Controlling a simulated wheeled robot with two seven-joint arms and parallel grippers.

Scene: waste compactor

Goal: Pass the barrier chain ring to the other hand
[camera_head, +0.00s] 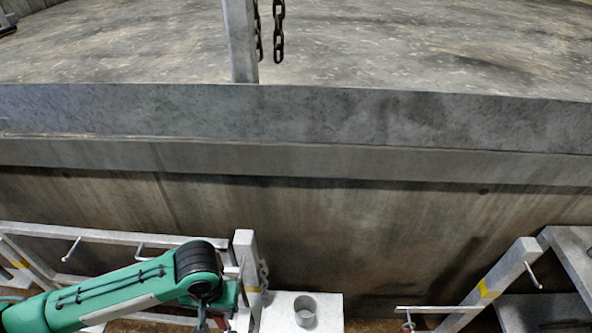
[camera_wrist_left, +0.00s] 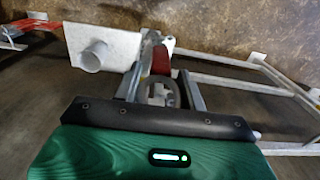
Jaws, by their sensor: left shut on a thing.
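My left gripper (camera_wrist_left: 162,75) is seen from behind in the left wrist view, its two fingers on either side of a grey ring-shaped piece, the barrier chain ring (camera_wrist_left: 173,94). It is shut on this ring. A red part (camera_wrist_left: 160,58) shows just beyond the ring between the fingers. In the head view my left arm comes in from the left, and its gripper (camera_head: 212,323) is mostly cut off by the bottom edge, beside the white post. My right gripper is in neither view.
A white plate (camera_head: 278,318) with a short grey cup (camera_head: 305,311) stands right of the post (camera_head: 245,262). A white railing with pegs (camera_head: 110,236) runs at left. A yellow-marked frame (camera_head: 490,285) stands at right. A concrete wall (camera_head: 340,235) closes the back. Dark chains (camera_head: 278,30) hang above.

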